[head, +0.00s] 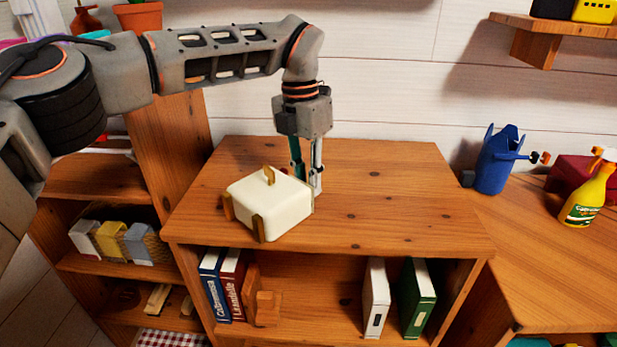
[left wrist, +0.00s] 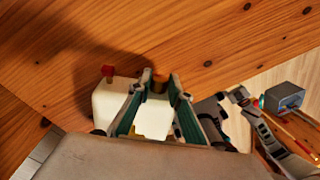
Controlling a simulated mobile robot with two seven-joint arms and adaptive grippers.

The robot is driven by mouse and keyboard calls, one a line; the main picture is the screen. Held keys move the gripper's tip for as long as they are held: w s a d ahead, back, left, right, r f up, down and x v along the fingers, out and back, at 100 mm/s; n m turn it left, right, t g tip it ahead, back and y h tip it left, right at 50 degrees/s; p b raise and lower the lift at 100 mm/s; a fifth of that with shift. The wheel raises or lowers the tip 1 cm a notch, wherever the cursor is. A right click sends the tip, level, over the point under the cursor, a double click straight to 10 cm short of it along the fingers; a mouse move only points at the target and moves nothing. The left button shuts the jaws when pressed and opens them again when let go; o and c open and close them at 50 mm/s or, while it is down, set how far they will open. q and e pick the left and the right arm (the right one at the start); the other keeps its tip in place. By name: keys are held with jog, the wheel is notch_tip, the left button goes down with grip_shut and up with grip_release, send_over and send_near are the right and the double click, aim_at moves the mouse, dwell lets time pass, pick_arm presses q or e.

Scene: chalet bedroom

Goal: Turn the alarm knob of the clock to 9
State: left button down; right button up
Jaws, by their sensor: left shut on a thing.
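The clock (head: 268,207), a cream rounded box with brass-coloured corner feet and a tab on top, rests on the wooden cabinet top. Its face does not show in the head view. My left gripper (head: 308,180) reaches down at the clock's far right side. In the left wrist view the pale clock body (left wrist: 112,106) lies beneath the fingers, with a red tab (left wrist: 108,72) on it. There my left gripper (left wrist: 160,86) is shut on a small brownish knob (left wrist: 158,78); the fingers hide most of it. The knob's setting cannot be read.
The cabinet top (head: 390,190) is clear right of the clock. Books (head: 376,298) stand on the shelf below. A blue watering can (head: 495,165) and a yellow spray bottle (head: 588,192) stand on the right-hand surface. A wooden shelf (head: 560,27) hangs at upper right.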

pick_arm(q)
jog(key=shift+w+a+f+g+h, duration=0.15)
jog(key=shift+a+g+h, duration=0.05)
jog(key=shift+g+h, duration=0.45)
jog(key=c, duration=1.8)
grip_release()
jog(key=shift+c, duration=0.2)
jog(key=v, duration=1.2)
jog(key=shift+a, duration=0.1)
